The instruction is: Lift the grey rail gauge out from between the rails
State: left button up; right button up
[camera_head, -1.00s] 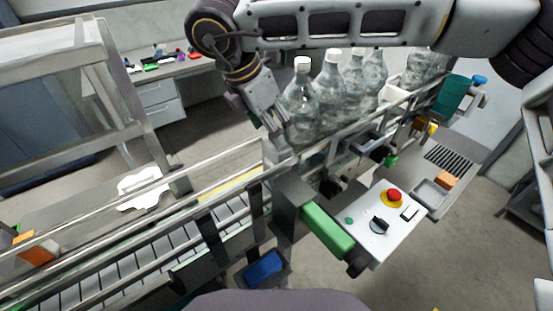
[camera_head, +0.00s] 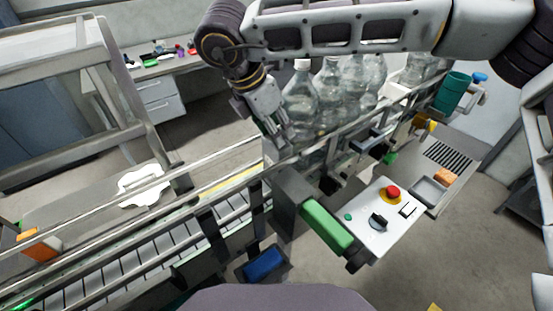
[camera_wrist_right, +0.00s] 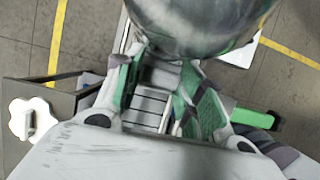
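My right gripper (camera_head: 281,141) reaches down to the conveyor's rails, just left of the bottles. In the right wrist view the same gripper (camera_wrist_right: 163,98) has its green-padded fingers apart, with a gap between them. Pale grey slats (camera_wrist_right: 147,110) and a light grey piece (camera_wrist_right: 160,76) show in that gap. The front guide rail (camera_head: 118,238) runs along the conveyor. My left gripper is not in view.
Several clear bottles (camera_head: 300,98) stand close right of the gripper; one bottle (camera_wrist_right: 205,18) looms in the right wrist view. A control panel (camera_head: 372,222) with a red button and a green block (camera_head: 326,227) sit in front. A white splat-shaped piece (camera_head: 143,187) lies left.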

grip_shut()
jog(key=shift+r, duration=0.15)
notch_tip(320, 180, up, 28)
jog(key=b, duration=0.1)
dwell(1.0)
dwell(0.4)
